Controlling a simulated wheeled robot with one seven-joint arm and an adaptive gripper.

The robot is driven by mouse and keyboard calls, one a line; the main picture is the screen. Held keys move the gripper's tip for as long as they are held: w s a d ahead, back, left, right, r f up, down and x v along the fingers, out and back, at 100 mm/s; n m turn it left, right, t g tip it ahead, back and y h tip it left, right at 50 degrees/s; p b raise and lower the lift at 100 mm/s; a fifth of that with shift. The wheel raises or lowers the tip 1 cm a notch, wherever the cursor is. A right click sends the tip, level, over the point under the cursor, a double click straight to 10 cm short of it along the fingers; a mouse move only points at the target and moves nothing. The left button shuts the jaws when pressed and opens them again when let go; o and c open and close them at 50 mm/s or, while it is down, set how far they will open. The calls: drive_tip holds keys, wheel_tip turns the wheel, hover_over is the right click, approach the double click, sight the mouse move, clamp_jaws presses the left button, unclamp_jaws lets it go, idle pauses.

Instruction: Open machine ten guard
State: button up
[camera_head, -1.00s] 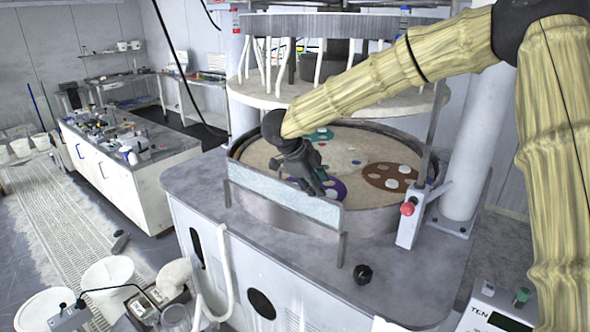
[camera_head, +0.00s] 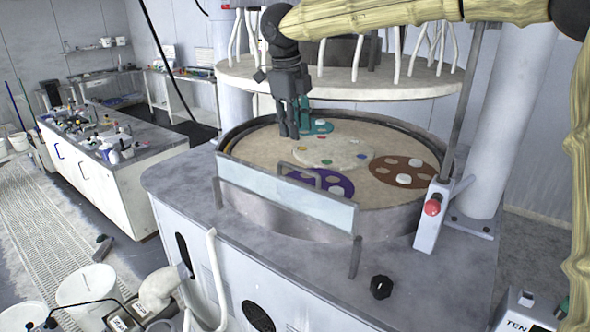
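The guard (camera_head: 285,198) of machine ten is a pale, translucent panel standing upright along the front rim of the round polishing platen (camera_head: 245,150). A grey bar handle (camera_head: 318,172) shows at the guard's top edge. My gripper (camera_head: 289,135) points down over the platen, behind the guard and to the upper left of the handle as pictured. It looks apart from the handle and holds nothing that I can see. Its dark fingers look close together, and I cannot make out a gap. A label reading TEN (camera_head: 517,326) shows at the lower right.
Purple (camera_head: 325,184), brown (camera_head: 405,172) and teal (camera_head: 318,127) carrier discs lie on the platen. A round upper plate (camera_head: 340,80) with white tubes hangs above. A red button (camera_head: 432,207) sits on a post at the right, and a black knob (camera_head: 381,287) on the front deck.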

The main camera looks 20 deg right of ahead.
sight(298, 168)
drive_tip(key=f+p, duration=0.1)
drive_tip(key=f, duration=0.3)
drive_tip(key=w+d+f+p, duration=0.1)
drive_tip(key=f, duration=0.3)
drive_tip(key=w+f+p, duration=0.1)
drive_tip(key=f, duration=0.2)
drive_tip(key=shift+w+d+f, duration=0.15)
drive_tip(key=shift+d+f, duration=0.2)
drive_tip(key=shift+f, duration=0.05)
clamp_jaws()
